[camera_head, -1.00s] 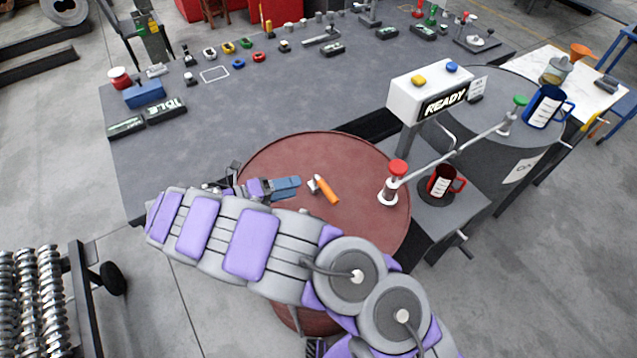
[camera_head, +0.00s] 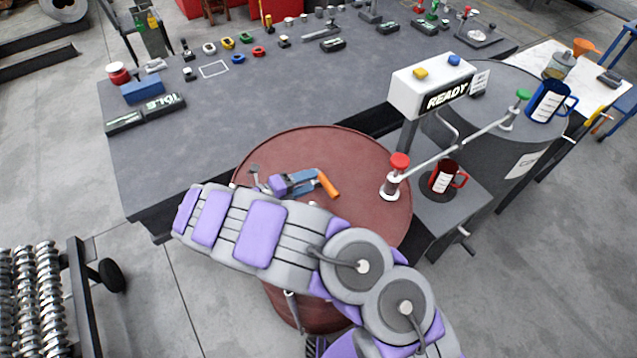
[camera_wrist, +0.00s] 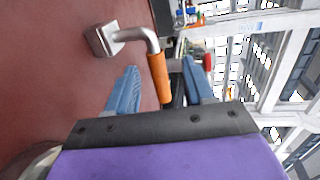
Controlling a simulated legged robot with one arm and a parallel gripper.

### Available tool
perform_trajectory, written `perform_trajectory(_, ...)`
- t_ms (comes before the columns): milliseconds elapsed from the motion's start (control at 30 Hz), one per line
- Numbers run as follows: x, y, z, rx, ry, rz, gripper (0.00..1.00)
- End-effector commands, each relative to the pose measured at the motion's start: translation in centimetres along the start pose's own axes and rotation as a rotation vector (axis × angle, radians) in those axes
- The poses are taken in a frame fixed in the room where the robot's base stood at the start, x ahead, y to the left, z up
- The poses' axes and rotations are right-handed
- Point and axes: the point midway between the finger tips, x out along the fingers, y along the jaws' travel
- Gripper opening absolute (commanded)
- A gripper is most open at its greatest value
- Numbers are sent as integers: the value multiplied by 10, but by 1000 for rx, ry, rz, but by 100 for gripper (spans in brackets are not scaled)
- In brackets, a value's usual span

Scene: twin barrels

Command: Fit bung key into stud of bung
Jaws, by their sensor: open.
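The bung key has an orange handle (camera_head: 328,184) and lies on the red barrel top (camera_head: 335,145). In the wrist view its orange handle (camera_wrist: 160,78) runs from a bent metal shank to a square metal head (camera_wrist: 103,40). My gripper (camera_head: 305,180) is low over the barrel top and open. In the wrist view the handle shows between the two blue fingers of my gripper (camera_wrist: 160,85), with gaps on both sides.
A red-capped fitting (camera_head: 397,176) stands on the barrel's right side, joined by a pipe to a green-capped fitting (camera_head: 515,110) on the grey barrel. A white box reading READY (camera_head: 425,85) and a red mug (camera_head: 442,177) are nearby. The grey table (camera_head: 270,105) holds several small parts at its back.

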Motion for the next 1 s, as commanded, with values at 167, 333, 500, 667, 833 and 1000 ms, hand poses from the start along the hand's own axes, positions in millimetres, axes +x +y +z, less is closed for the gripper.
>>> perform_trajectory(167,7,1,0,1,-1,1,53)
perform_trajectory(333,24,4,-4,3,3,0,53)
perform_trajectory(500,50,8,-6,4,2,2,53)
perform_trajectory(667,59,7,-6,3,1,1,53)
perform_trajectory(833,57,7,-5,2,0,1,52)
perform_trajectory(1000,57,7,-5,2,0,1,36)
